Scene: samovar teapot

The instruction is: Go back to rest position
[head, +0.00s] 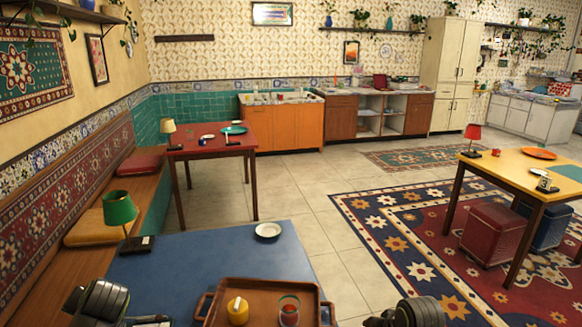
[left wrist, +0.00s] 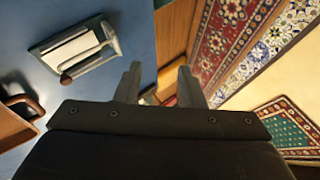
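My left gripper (left wrist: 160,68) shows in the left wrist view with its two fingers apart and nothing between them. It is near the edge of the blue table (head: 215,255), on the side of the wall bench. In the head view only dark parts of my two arms show, at the bottom left and bottom right. My right gripper is out of view. A brown tray (head: 258,284) is on the blue table, cut off by the bottom edge. A small yellow pot (head: 238,310) and a glass with red contents (head: 289,311) are on it.
A white saucer (head: 268,230) and a green lamp (head: 119,209) are on the blue table. A metal holder with white paper (left wrist: 75,48) lies near my left gripper. A red table (head: 212,139) stands beyond, and a yellow table (head: 518,164) to the right.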

